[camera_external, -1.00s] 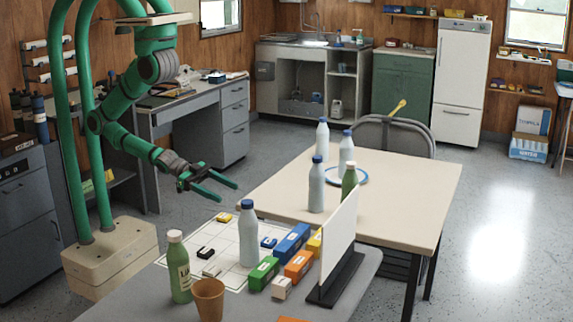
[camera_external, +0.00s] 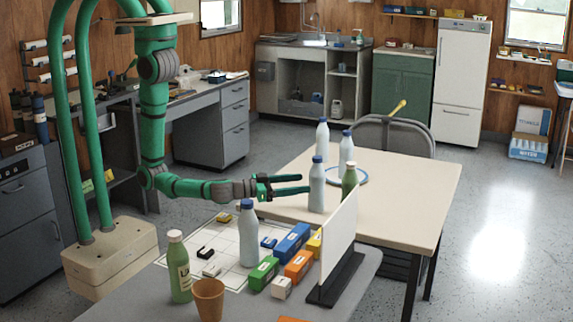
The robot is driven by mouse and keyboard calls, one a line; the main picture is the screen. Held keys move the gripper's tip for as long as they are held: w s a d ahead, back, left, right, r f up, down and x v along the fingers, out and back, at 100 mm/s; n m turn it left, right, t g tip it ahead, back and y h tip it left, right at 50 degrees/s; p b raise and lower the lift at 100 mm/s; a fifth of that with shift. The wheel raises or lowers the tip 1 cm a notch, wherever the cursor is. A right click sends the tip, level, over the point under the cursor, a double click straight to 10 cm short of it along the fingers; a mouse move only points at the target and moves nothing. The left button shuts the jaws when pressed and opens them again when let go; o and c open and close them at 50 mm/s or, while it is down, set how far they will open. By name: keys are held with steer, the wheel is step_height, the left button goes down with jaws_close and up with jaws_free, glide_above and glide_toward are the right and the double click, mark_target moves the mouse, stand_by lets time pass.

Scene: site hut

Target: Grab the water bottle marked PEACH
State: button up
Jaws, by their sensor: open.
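No PEACH marking can be read on any bottle from here. On the far cream table (camera_external: 417,186) stand three pale bottles with blue caps: a front one (camera_external: 317,190), a back one (camera_external: 322,138) and one by a blue-rimmed plate (camera_external: 346,152). A green bottle (camera_external: 349,182) stands partly behind a white panel. Another pale blue-capped bottle (camera_external: 249,238) and a green bottle with a pale cap (camera_external: 179,272) stand on the near grey table. My gripper (camera_external: 304,184) is open and empty, its fingers pointing right at the front pale bottle. I cannot tell whether they touch it.
The upright white panel (camera_external: 339,238) on a dark base stands at the near table's right end. Coloured boxes, including a blue one (camera_external: 292,243), and a brown cup (camera_external: 208,299) are on the near table. A chair (camera_external: 395,133) stands behind the far table, whose right half is clear.

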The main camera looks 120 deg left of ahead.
mark_target(312, 181)
steer(key=shift+n+g+y, duration=0.3)
steer(key=shift+n+y, duration=0.1)
steer(key=shift+n, duration=0.1)
steer(key=x, duration=0.6)
steer(key=shift+s+a, duration=0.25)
steer(key=shift+s, duration=0.05)
steer(key=shift+r+x, duration=0.1)
steer(key=shift+x, duration=1.3)
steer(key=shift+r+x, duration=0.15)
steer(key=shift+x, duration=1.25)
steer(key=shift+d, duration=0.1)
steer(key=c, duration=1.4)
steer(key=shift+c, duration=0.5)
steer(key=shift+r, duration=0.1)
